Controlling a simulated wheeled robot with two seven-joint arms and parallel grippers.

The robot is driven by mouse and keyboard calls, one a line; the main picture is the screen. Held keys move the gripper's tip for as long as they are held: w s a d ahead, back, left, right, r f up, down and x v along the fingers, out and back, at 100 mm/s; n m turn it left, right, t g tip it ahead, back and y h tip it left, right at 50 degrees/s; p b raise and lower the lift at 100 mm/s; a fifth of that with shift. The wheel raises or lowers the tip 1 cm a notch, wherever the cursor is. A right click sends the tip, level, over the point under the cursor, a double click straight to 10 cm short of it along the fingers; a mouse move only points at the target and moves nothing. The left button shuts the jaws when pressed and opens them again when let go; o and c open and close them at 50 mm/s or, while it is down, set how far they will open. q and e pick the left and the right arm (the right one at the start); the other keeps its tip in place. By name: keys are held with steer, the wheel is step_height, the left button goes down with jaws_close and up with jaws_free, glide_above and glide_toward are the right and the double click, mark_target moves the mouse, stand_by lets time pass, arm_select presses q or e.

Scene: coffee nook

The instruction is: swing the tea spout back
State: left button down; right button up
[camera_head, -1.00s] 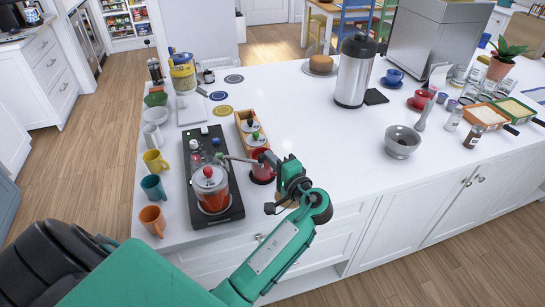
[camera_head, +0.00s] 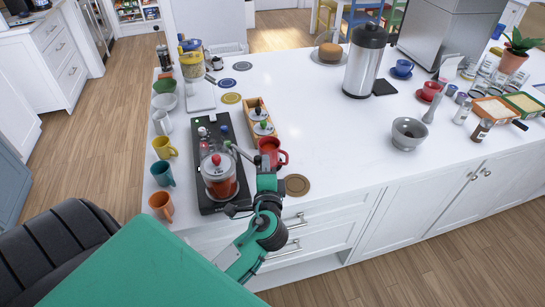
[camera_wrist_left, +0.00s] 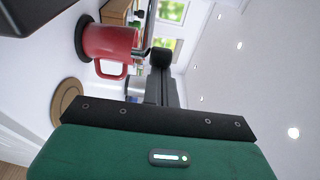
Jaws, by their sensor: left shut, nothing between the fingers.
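The tea dispenser is a black base (camera_head: 228,138) with a round glass jar (camera_head: 220,180) of red tea and a red knob on its lid. Its thin grey spout (camera_head: 243,153) sticks out to the right at the jar's top, its tip in front of the red mug (camera_head: 270,150). The red mug stands right of the base and shows in the left wrist view (camera_wrist_left: 108,42) on a dark round mat.
A brown coaster (camera_head: 297,185) lies right of the mug near the counter edge. A wooden box of lidded jars (camera_head: 260,118) stands behind. Orange (camera_head: 161,205), teal (camera_head: 160,173) and yellow (camera_head: 164,147) mugs line the left edge. The counter's middle is clear.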

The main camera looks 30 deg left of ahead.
arm_select(q)
steer(key=shift+s+a+m+t+h, duration=0.15)
steer(key=shift+s+m+t+h, duration=0.25)
steer(key=shift+s+h, duration=0.1)
steer(key=shift+s+a+m+t+h, duration=0.15)
steer(key=shift+s+m+t+h, duration=0.15)
steer(key=shift+s+m+h, duration=0.15)
